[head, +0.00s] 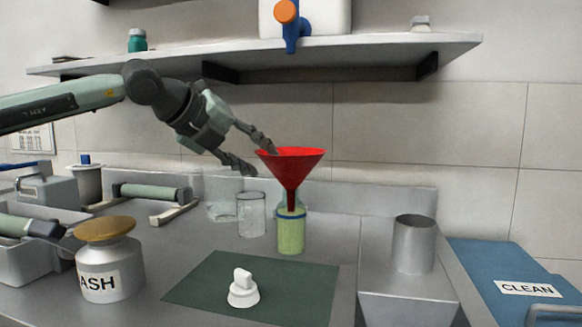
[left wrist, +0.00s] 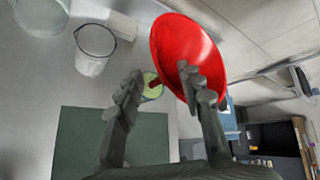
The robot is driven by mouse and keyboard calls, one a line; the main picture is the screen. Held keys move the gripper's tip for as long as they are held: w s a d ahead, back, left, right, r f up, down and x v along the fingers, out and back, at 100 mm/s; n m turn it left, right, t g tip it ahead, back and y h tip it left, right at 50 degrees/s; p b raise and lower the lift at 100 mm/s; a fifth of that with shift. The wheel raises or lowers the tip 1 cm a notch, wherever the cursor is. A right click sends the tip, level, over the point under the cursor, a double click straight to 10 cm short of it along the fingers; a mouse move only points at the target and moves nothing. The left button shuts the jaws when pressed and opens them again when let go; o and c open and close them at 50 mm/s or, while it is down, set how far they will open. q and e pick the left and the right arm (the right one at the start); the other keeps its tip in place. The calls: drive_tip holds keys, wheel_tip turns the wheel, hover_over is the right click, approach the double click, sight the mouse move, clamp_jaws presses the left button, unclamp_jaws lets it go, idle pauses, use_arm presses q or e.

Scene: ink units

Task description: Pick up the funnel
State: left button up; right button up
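The red funnel (head: 300,165) stands upright, its stem in the neck of a clear bottle (head: 290,236) of pale green liquid with a blue band. My left gripper (head: 256,153) is at the funnel's upper left side, tilted down to the right. Its fingers are apart with nothing clamped. The upper fingertip overlaps the funnel's left rim; the lower one is outside, to the left. In the left wrist view, the right finger overlaps the funnel's bowl (left wrist: 172,42), and its left edge lies between the fingers. I cannot tell whether they touch.
Two clear glass vessels (head: 251,215) stand left of the bottle. A dark green mat (head: 200,285) with a white knobbed piece (head: 243,290) lies in front. The labelled jar (head: 112,275) is at left, a metal cylinder (head: 413,245) at right. A shelf (head: 380,46) hangs above.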

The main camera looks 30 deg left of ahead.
sight(291, 182)
use_arm(q)
drive_tip(key=x, duration=0.4)
drive_tip(key=shift+w, duration=0.1)
drive_tip(key=shift+w+d+f+p, duration=0.2)
drive_tip(key=shift+w+f+p, duration=0.15)
drive_tip(key=shift+w, duration=0.15)
use_arm(e)
drive_tip(key=shift+x, duration=0.85)
use_arm(q)
drive_tip(key=shift+c, duration=0.4)
use_arm(e)
drive_tip(key=shift+w+a, duration=0.2)
use_arm(q)
drive_tip(key=c, duration=0.7)
clamp_jaws()
use_arm(e)
drive_tip(key=shift+r, duration=0.2)
